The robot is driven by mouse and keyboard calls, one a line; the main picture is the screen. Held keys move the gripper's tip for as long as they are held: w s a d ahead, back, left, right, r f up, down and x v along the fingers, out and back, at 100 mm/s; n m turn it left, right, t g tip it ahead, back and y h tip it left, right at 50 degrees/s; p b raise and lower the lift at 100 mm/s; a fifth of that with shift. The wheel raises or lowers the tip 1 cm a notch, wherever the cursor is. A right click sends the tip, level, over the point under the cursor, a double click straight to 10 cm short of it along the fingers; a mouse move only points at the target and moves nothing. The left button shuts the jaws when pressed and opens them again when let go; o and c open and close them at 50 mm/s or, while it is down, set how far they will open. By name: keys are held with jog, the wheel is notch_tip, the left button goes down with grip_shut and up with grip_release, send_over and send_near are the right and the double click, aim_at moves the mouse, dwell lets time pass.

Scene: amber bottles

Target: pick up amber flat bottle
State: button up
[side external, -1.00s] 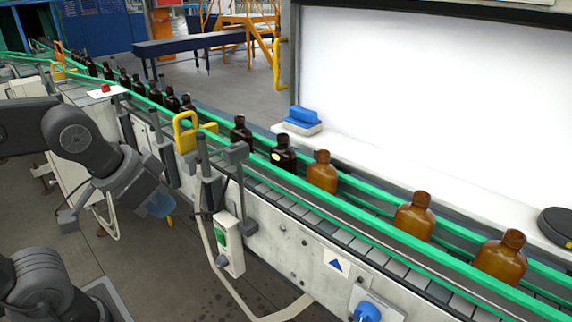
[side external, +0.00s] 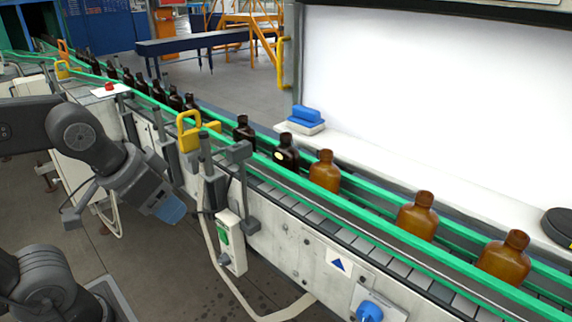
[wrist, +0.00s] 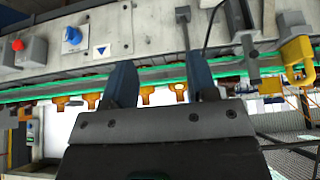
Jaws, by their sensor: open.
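Amber flat-sided bottles stand upright on the conveyor in the side view: one near the middle (side external: 324,172), one further right (side external: 416,217) and one at the right (side external: 503,258). My gripper (side external: 170,210) hangs at the left, in front of the conveyor and well apart from the bottles, tilted down. In the wrist view, my gripper (wrist: 160,72) has its two blue fingers spread with nothing held between them. Orange-amber bottles show small beyond it, partly hidden by the fingers and gripper body; one bottle (wrist: 147,95) appears between the fingers.
Green guide rails (side external: 385,234) run along both sides of the bottle row. Darker bottles (side external: 286,155) continue up the line to the left. A yellow bracket (side external: 188,132) and grey clamp (side external: 238,152) stand at the near edge. A control box (side external: 230,243) hangs on the conveyor's side.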

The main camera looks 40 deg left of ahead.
jog(key=shift+o, duration=0.3)
notch_tip(320, 180, up, 13)
jog(key=n+g+y, duration=0.2)
jog(key=n, duration=0.3)
send_over(286, 134)
jog(key=s+d, duration=0.2)
jog(key=s, duration=0.2)
jog(key=x, duration=0.7)
jog(key=shift+w+d+f, duration=0.15)
jog(key=shift+f, duration=0.25)
jog(key=shift+t, duration=0.3)
jog(key=shift+s+x, duration=0.2)
jog(key=shift+x, duration=2.55)
grip_shut()
